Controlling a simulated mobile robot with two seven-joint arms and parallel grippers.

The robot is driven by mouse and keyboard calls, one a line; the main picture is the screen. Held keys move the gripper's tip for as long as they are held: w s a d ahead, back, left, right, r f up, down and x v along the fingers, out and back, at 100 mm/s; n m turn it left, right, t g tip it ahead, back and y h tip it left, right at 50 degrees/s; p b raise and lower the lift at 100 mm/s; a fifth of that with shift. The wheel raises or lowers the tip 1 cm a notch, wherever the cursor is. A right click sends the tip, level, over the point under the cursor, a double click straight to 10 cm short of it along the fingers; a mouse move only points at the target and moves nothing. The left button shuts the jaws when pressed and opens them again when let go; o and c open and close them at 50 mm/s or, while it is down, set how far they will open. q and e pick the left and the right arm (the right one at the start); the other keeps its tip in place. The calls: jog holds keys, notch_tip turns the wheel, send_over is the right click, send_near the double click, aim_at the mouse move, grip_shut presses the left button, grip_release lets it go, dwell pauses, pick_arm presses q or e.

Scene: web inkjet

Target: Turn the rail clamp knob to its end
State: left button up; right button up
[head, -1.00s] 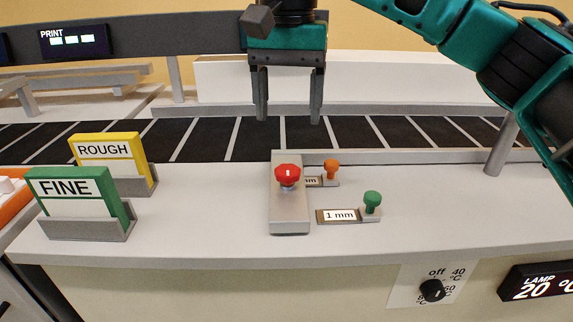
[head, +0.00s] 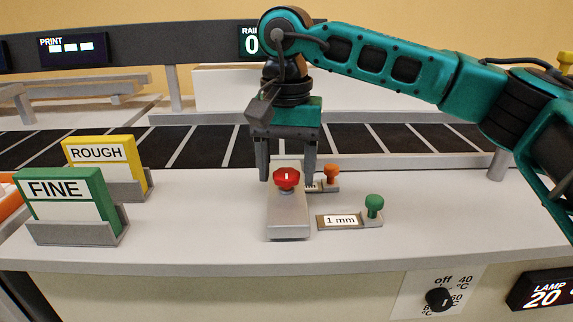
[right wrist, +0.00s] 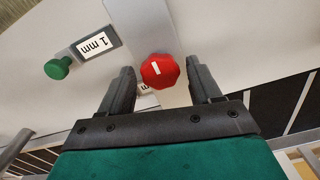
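The rail clamp knob is a red faceted knob (head: 287,179) with a white mark, on top of a grey block (head: 287,224) on the light counter. My right gripper (head: 289,178) points down from above at the back of the block. Its fingers are apart, one at each side in the head view. In the right wrist view the red knob (right wrist: 160,71) shows between the open fingertips (right wrist: 163,80), with gaps on both sides. The white mark there slants slightly. My left gripper is in neither view.
A green knob (head: 374,204) with a 1 mm label and an orange knob (head: 332,172) stand right of the block. FINE (head: 62,200) and ROUGH (head: 104,160) cards stand in holders at left. A dark belt (head: 200,146) runs behind. A dial (head: 438,299) is on the front.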

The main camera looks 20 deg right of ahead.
jog(key=c, duration=0.9)
